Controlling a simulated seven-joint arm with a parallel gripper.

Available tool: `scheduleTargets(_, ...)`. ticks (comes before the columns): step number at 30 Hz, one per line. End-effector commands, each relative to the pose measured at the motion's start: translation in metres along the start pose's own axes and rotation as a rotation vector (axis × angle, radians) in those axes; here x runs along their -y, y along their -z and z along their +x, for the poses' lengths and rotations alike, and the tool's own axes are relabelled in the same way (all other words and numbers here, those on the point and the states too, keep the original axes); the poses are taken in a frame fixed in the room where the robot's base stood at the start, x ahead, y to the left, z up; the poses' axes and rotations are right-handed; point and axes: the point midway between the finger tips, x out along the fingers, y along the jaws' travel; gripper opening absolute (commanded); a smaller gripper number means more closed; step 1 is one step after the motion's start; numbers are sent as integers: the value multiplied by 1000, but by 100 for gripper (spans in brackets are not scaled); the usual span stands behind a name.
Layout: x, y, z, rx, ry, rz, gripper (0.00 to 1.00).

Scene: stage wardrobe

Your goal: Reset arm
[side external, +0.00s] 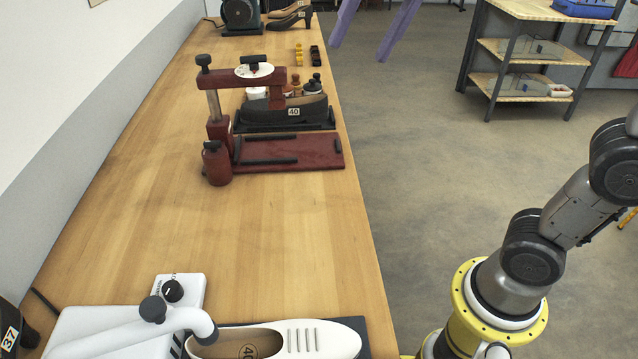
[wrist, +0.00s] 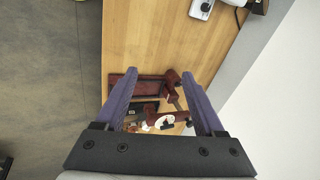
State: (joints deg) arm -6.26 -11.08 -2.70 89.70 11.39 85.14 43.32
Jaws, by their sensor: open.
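My gripper (wrist: 162,112) shows in the wrist view with its two purple fingers spread wide apart. It is open, with nothing between the fingertips but a view of the bench far below. Under the fingers in the wrist view lies a dark red press (wrist: 172,96). The same press stands on the wooden bench in the side external view (side external: 218,128), with a black shoe (side external: 285,108) marked 40 behind its base plate.
The wooden bench (side external: 270,235) runs along the wall, with a clear stretch in front of the press. A white device (side external: 180,290) and a cream shoe (side external: 325,338) sit at the near end. A shelf unit (side external: 520,50) stands across the open floor (side external: 430,140).

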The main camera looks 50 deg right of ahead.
Motion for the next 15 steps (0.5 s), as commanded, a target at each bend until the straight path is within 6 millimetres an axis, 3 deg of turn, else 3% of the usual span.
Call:
scheduleTargets(1, -21, -10, 0, -30, -1, -20, 71)
scheduleTargets(8, -106, -47, 31, -156, -33, -177, 71)
scheduleTargets(15, -179, -78, 94, -222, -114, -419, 71)
